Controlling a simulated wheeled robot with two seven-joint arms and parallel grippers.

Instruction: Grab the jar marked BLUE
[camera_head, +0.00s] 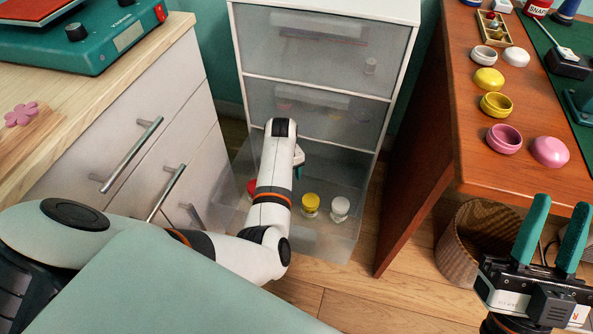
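The clear bottom drawer (342,247) of the white drawer unit is pulled out. In it stand small jars with a red lid (252,187), a yellow lid (311,202) and a white lid (340,207). No jar marked BLUE shows, and my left forearm covers the drawer's middle, between the red and yellow lids. My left gripper (299,158) is over the drawer's back part, mostly hidden behind my wrist; only a bit of it shows, so its opening and any hold are hidden. My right gripper (562,204) is at the lower right, fingers up, apart and empty.
The closed upper drawers (318,52) rise behind the open one. A white cabinet (130,130) with metal handles stands left. A wooden desk (460,110) with small pots stands right, a wicker basket (462,255) under it. Wooden floor is open in front.

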